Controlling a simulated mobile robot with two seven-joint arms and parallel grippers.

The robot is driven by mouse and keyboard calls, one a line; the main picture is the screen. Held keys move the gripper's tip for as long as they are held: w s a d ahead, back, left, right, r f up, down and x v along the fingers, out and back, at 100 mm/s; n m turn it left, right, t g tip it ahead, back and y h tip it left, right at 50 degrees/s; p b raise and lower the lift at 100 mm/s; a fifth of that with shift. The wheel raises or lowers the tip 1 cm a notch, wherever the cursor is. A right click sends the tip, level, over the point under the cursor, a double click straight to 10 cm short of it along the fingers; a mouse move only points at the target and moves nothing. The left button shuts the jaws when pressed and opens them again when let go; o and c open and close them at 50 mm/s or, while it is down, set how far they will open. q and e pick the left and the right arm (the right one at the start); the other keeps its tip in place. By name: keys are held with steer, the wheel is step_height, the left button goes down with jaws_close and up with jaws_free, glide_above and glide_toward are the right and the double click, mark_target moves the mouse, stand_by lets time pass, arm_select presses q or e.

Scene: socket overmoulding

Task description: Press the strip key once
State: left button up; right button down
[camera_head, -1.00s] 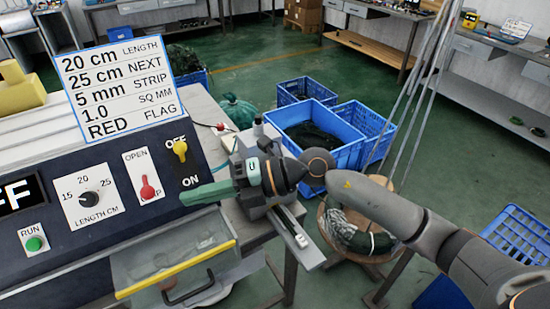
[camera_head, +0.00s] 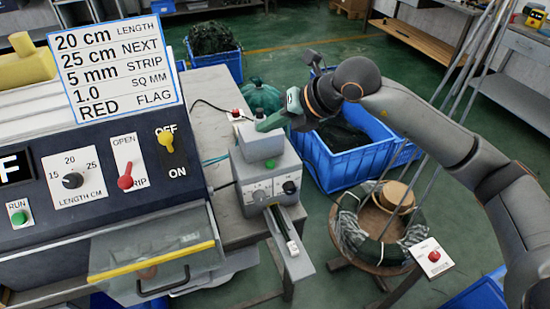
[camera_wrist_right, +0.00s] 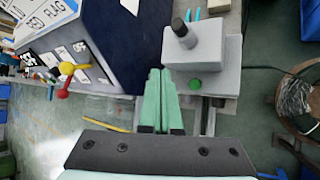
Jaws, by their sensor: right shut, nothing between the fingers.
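In the right wrist view the closed fingers (camera_wrist_right: 157,78) show left of the machine's green button (camera_wrist_right: 194,84); contact cannot be told. A panel (camera_head: 95,170) at left has a red lever (camera_head: 125,182) between OPEN and a partly hidden word ending in RIP. My left gripper is not in view.
A job card (camera_head: 117,68) stands above the panel. The panel also has a yellow OFF/ON lever (camera_head: 166,141), a length dial (camera_head: 73,180) and a green RUN button (camera_head: 19,217). A blue crate (camera_head: 345,165) and a cable reel (camera_head: 380,225) stand right of the bench.

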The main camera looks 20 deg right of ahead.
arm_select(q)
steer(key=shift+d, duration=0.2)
arm_select(e)
steer(key=shift+w+d+r, duration=0.2)
steer(key=shift+w+d, duration=0.05)
steer(key=shift+d, duration=0.3)
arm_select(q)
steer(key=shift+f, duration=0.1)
arm_select(e)
steer(key=shift+f, duration=0.1)
steer(key=b, duration=0.6)
glide_above(270, 164)
steer(key=f, duration=0.7)
steer(key=shift+s+d+f, duration=0.3)
steer(key=shift+s+f, duration=0.05)
steer(key=shift+s, duration=0.05)
steer(key=shift+f, duration=0.55)
steer(key=shift+r, duration=0.1)
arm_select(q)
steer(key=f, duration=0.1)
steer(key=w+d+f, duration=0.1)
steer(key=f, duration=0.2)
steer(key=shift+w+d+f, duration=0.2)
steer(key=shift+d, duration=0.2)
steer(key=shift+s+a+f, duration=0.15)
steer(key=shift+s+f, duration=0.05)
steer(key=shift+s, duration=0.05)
